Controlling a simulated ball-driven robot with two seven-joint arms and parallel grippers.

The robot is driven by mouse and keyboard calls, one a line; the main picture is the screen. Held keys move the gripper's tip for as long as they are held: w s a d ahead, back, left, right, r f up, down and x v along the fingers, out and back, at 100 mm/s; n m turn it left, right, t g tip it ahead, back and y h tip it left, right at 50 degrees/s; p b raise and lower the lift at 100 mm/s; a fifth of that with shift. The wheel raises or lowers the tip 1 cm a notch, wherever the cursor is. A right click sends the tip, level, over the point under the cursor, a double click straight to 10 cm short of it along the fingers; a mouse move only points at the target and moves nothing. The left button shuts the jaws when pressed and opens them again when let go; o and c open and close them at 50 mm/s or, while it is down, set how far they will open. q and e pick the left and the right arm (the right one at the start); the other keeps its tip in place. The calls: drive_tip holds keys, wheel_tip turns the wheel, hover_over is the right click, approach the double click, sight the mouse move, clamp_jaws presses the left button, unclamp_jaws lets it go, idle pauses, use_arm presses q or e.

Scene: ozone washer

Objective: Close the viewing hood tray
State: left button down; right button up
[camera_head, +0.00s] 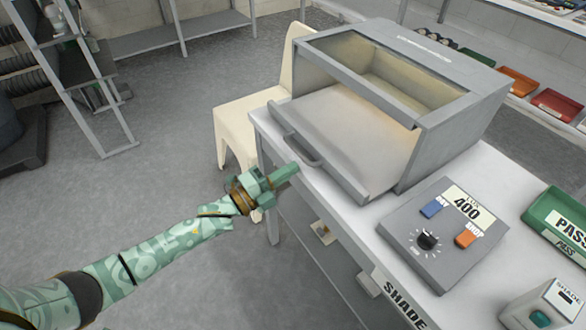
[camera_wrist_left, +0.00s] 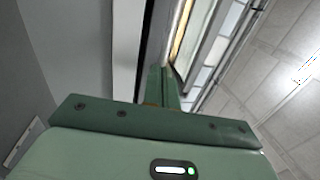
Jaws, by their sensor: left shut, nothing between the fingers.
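The viewing hood (camera_head: 440,70) is a grey box with a glazed top, standing on a white table. Its tray (camera_head: 350,130) sticks out of the front, with a grey bar handle (camera_head: 302,150) on its front edge. My left gripper (camera_head: 290,172) is shut and empty, just in front of and slightly below the handle; I cannot tell whether it touches. In the left wrist view the shut fingers (camera_wrist_left: 163,85) point up beside a pale, strip-like edge. My right gripper is not in view.
A cream chair (camera_head: 238,125) stands behind the table's left side. A grey control box (camera_head: 443,232) reading LUX 400 sits right of the tray, with a green PASS tray (camera_head: 560,225) beyond it. Open floor lies left of the table.

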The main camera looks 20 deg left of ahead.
sight(316, 156)
use_arm(q)
drive_tip(key=shift+x, duration=0.75)
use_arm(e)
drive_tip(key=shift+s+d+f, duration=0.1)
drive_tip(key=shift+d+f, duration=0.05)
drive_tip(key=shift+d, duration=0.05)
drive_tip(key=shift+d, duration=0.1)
